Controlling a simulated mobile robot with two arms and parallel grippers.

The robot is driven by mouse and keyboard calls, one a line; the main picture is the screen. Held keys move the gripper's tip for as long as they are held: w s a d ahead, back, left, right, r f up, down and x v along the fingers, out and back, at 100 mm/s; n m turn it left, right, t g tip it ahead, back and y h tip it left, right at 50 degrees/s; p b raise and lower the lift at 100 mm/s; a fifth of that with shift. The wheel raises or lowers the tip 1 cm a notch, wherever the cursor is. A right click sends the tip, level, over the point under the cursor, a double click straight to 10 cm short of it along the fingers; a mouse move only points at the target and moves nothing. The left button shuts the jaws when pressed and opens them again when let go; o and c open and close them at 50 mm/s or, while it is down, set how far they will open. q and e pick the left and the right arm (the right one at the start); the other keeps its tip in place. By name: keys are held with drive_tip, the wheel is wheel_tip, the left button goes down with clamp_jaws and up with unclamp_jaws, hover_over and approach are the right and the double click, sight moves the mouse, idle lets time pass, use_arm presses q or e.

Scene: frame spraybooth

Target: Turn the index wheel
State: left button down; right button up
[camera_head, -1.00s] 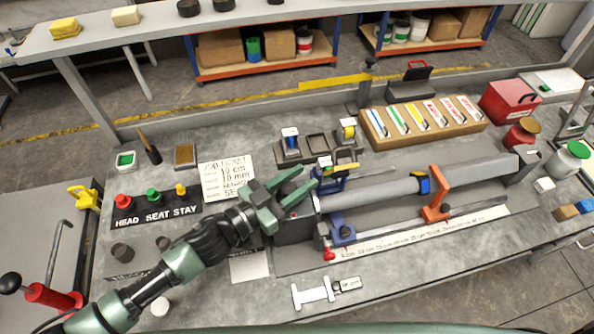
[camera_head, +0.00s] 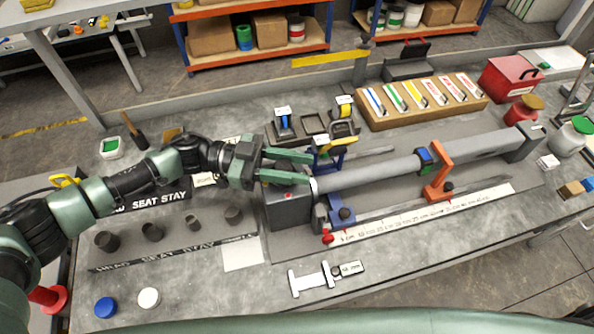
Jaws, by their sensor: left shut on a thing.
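A long grey tube (camera_head: 380,174) lies in a fixture on the bench, with a dark block (camera_head: 290,207) bearing a red button at its left end. My left gripper (camera_head: 311,169) reaches in from the left over this block. Its green fingers are spread apart, shut on a part at the tube's left end. That part is mostly hidden between the fingers; it seems to be the index wheel, but I cannot make out its rim. A blue bracket (camera_head: 341,214) and an orange bracket (camera_head: 438,178) stand along the tube. My right gripper is not in view.
A measuring strip (camera_head: 420,218) runs in front of the tube. A caliper (camera_head: 312,278) lies at the front. A wooden rack (camera_head: 380,119) with coloured cards and a red box (camera_head: 506,77) stand behind. Several dark pegs stand at left, near a blue cap (camera_head: 105,307) and white cap (camera_head: 149,297).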

use_arm(q)
drive_tip(key=shift+s+m+g+y+b, duration=0.15)
drive_tip(key=shift+m+g+y+b, duration=0.25)
drive_tip(key=shift+m+g+b, duration=0.65)
drive_tip(key=shift+n, duration=0.25)
drive_tip(key=c, duration=1)
unclamp_jaws()
drive_tip(key=shift+a, duration=0.1)
drive_tip(key=shift+a+f, duration=0.15)
drive_tip(key=shift+a, duration=0.15)
drive_tip(key=b+v, duration=0.1)
drive_tip(key=v, duration=0.2)
drive_tip(key=b+v, duration=0.2)
drive_tip(key=v, duration=0.1)
drive_tip(key=shift+w+a, duration=0.2)
drive_tip(key=shift+w, duration=0.15)
drive_tip(key=shift+a, duration=0.2)
